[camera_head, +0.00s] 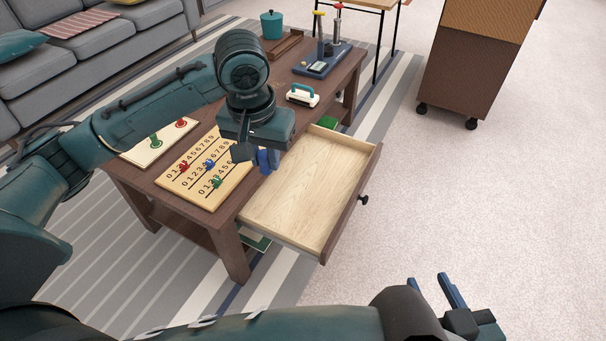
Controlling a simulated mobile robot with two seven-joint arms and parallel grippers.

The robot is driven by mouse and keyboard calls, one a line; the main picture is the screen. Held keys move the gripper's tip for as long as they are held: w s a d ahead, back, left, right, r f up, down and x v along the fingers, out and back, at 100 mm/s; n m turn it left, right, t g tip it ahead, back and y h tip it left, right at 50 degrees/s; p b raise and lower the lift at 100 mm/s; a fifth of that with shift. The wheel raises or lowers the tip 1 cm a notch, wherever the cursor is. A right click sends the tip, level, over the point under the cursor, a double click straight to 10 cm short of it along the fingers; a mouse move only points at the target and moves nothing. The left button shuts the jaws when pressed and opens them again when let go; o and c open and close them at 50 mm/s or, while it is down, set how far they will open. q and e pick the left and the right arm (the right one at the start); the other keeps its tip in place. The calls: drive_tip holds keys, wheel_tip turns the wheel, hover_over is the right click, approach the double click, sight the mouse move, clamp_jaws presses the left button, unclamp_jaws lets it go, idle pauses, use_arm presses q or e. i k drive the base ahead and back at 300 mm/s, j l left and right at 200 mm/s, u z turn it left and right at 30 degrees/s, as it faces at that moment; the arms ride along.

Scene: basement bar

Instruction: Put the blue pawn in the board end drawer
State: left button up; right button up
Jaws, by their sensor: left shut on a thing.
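My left gripper (267,161) is shut on the blue pawn, held above the table's edge beside the open drawer. The pawn is hard to tell apart from the blue fingers. The drawer (305,192) is pulled out of the brown table; its pale wooden inside looks empty, with the far left part hidden by my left gripper. My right gripper (427,280) is open and empty at the bottom right, well away from the drawer.
A number board (223,191) with red, blue and green pegs lies on the table. Behind it is a pale board (137,153) with green and red pawns. A teal-handled brush (302,96), a blue-based device (322,66) and a teal pot (271,25) stand farther back.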

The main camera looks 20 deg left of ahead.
sight(327, 191)
drive_tip(key=i+l+u, duration=0.15)
drive_tip(key=i+l, duration=0.3)
drive_tip(key=i+l+u, duration=0.15)
drive_tip(key=i+l, duration=0.25)
drive_tip(key=l, duration=0.15)
